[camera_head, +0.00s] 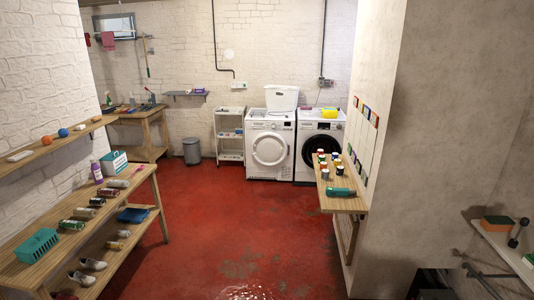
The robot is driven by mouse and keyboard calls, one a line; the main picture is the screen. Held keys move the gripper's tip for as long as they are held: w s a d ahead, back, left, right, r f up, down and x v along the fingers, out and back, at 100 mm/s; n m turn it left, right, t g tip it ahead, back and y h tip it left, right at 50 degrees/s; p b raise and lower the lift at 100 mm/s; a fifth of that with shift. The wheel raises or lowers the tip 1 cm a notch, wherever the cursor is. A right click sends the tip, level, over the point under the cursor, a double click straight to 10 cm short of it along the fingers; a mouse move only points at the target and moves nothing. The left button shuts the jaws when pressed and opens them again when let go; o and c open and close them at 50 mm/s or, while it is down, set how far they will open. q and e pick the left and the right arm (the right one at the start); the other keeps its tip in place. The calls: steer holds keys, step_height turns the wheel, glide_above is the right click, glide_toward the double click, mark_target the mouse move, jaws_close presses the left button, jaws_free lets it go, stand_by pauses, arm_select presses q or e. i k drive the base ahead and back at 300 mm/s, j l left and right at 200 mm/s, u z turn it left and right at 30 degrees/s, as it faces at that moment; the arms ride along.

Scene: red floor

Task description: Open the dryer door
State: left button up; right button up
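Two white front-loading machines stand side by side against the far brick wall. The left machine (253,172) has a round white door (269,149) that looks shut. The right machine (308,128) has a round dark glass door (317,150) that also looks shut; a wall shelf partly hides its lower right. Labels are too small to read, so I cannot tell for certain which is the dryer; the left one's solid white door looks like a dryer's. Neither of my grippers is in view.
Red floor (215,220) lies clear up to the machines. A wooden shelf unit (130,190) with cans and shoes stands at left. A wooden wall shelf (340,204) with jars juts out at right. A white basket (281,98) sits on top of the machines; a white rack (229,135) stands left of them.

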mark_target(269, 149)
steer(key=i+u, duration=0.15)
steer(key=i, duration=1.25)
steer(key=i+z, duration=0.15)
steer(key=i, duration=0.95)
steer(key=i+j+z, duration=0.15)
steer(key=i, duration=3.1)
steer(key=l+z, duration=0.05)
